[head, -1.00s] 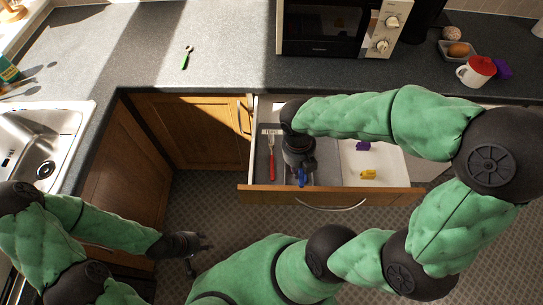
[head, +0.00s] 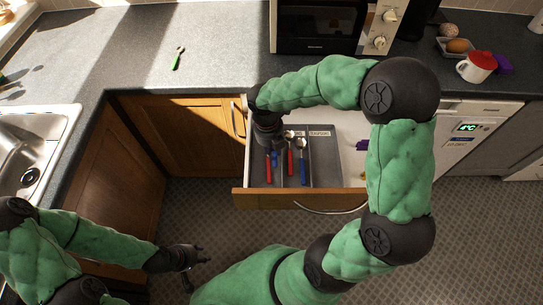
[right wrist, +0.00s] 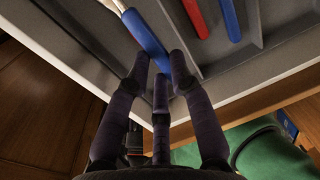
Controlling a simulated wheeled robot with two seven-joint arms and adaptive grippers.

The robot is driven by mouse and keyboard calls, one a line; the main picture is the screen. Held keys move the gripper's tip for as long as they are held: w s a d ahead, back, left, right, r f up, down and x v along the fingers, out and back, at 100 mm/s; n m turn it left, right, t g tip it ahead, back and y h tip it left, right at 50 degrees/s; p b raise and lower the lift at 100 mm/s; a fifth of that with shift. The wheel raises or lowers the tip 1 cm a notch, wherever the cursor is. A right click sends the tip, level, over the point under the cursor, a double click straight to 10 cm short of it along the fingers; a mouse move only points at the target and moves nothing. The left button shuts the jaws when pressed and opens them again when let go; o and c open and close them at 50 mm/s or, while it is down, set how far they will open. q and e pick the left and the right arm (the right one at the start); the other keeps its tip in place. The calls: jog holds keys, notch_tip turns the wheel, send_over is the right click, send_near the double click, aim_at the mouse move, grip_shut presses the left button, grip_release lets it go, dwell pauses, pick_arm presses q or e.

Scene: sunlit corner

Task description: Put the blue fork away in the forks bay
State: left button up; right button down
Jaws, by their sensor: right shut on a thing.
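The blue fork (right wrist: 148,38) has its handle between the fingers of my right gripper (right wrist: 160,70) in the right wrist view; its head is out of frame. In the head view my right gripper (head: 274,152) is low over the left part of the open drawer's grey cutlery tray (head: 325,165), shut on the blue handle. A red-handled fork (head: 268,170) lies in the leftmost bay, close beside it. My wrist hides the forks label, and I cannot tell whether the blue fork touches the tray floor. My left gripper (head: 191,268) is open and empty over the floor.
A purple item (head: 361,145) sits in the drawer's right part. A green-handled utensil (head: 177,60) lies on the counter. The wooden drawer front (head: 300,199) borders the tray.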

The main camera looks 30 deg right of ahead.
jog(key=shift+w+f, duration=0.2)
jog(key=shift+f, duration=0.05)
jog(key=f+b, duration=0.1)
jog(key=f, duration=0.2)
jog(key=shift+w+f+b, duration=0.2)
jog(key=shift+b, duration=0.15)
jog(key=shift+f, duration=0.4)
jog(key=c, duration=1.1)
grip_release()
notch_tip(320, 180, up, 13)
jog(key=a+p, duration=0.1)
jog(key=p, duration=0.3)
jog(key=shift+w+p, duration=0.35)
